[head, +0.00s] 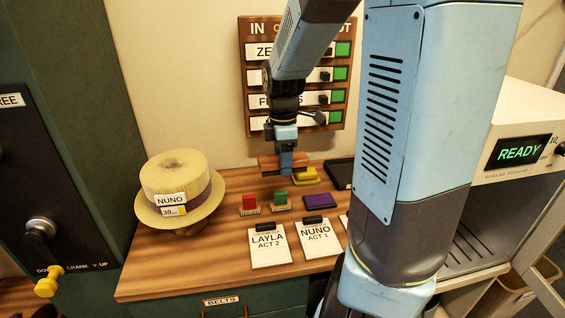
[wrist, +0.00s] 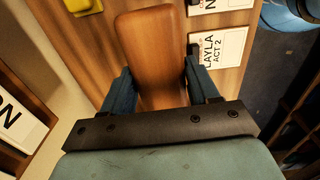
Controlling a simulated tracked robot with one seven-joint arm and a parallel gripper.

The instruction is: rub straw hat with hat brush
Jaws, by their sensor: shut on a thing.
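The straw hat (head: 172,168), pale yellow with a dark band and a NUNO tag, sits at the left end of the wooden table. The hat brush (head: 268,163) has a brown wooden back and is at the back middle of the table, right of the hat and apart from it. My gripper (head: 286,166) is shut on it. In the wrist view the brush (wrist: 150,45) lies between the two blue fingers of my gripper (wrist: 160,88). Its bristles are hidden, and I cannot tell its height over the table. The hat does not show in the wrist view.
Red (head: 249,203), green (head: 281,200), purple (head: 319,201) and yellow (head: 306,175) pieces lie on the table. LAYLA (head: 268,246) and NUNO (head: 318,237) cards lie in front. A label board (head: 245,92) hangs behind. A READY machine (head: 500,130) stands right.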

